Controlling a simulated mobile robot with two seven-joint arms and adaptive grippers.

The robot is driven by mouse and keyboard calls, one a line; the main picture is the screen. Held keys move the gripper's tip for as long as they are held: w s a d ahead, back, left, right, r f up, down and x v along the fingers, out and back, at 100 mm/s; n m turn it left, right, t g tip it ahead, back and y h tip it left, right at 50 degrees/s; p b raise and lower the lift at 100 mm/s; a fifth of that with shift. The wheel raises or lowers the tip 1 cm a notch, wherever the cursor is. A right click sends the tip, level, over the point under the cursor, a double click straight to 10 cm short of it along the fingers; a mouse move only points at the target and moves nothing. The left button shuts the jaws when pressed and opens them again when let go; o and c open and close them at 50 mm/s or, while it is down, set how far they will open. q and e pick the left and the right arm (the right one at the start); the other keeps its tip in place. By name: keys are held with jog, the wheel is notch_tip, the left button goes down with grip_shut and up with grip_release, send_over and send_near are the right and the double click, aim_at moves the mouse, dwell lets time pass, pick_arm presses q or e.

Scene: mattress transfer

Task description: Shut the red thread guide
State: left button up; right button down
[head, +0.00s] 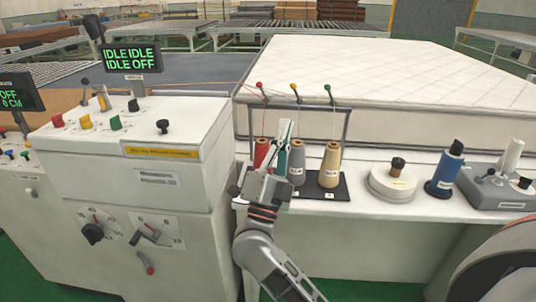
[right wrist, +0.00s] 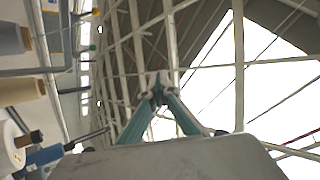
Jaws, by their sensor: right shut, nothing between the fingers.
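The red thread guide (head: 259,86) is a small red knob on top of the thread rack, at the left end of a row with a yellow guide (head: 293,87) and a green guide (head: 327,88). Whether it is open or shut is too small to tell. My right gripper (head: 285,126) points upward in front of the spools, below the guides in the picture, and is shut and empty. Its green fingers also meet in the right wrist view (right wrist: 158,84). It partly covers the red spool (head: 261,152). My left gripper is not in view.
A grey spool (head: 297,158) and a tan spool (head: 330,165) stand right of my gripper. A control cabinet (head: 170,180) with knobs is on the left. A white round device (head: 393,186) and a blue cylinder (head: 444,174) stand farther right. A mattress (head: 400,75) lies behind.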

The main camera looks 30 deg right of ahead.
jog(key=a+f+n+t+y, duration=0.4)
jog(key=n+t+y, duration=0.2)
jog(key=n+y, duration=0.2)
jog(key=shift+a+f+n, duration=0.2)
jog(key=shift+a+n, duration=0.05)
jog(key=shift+n, duration=0.35)
jog(key=s+a+f+n+g+y, duration=0.2)
jog(key=a+f+n+y, duration=0.2)
jog(key=f+n+y, duration=0.6)
jog(key=s+a+f+n+g+y, duration=0.25)
jog(key=a+f+n+y, duration=0.3)
jog(key=f, duration=0.75)
jog(key=s+d+f+n+g, duration=0.1)
jog(key=s+d+f+g, duration=0.1)
jog(key=s+f+g, duration=0.2)
jog(key=s+d+f+n+g+h, duration=0.1)
jog(key=s+f+g, duration=0.4)
jog(key=s+f, duration=0.6)
notch_tip(320, 180, down, 7)
jog(key=shift+s+d+f, duration=0.2)
jog(key=shift+d, duration=0.5)
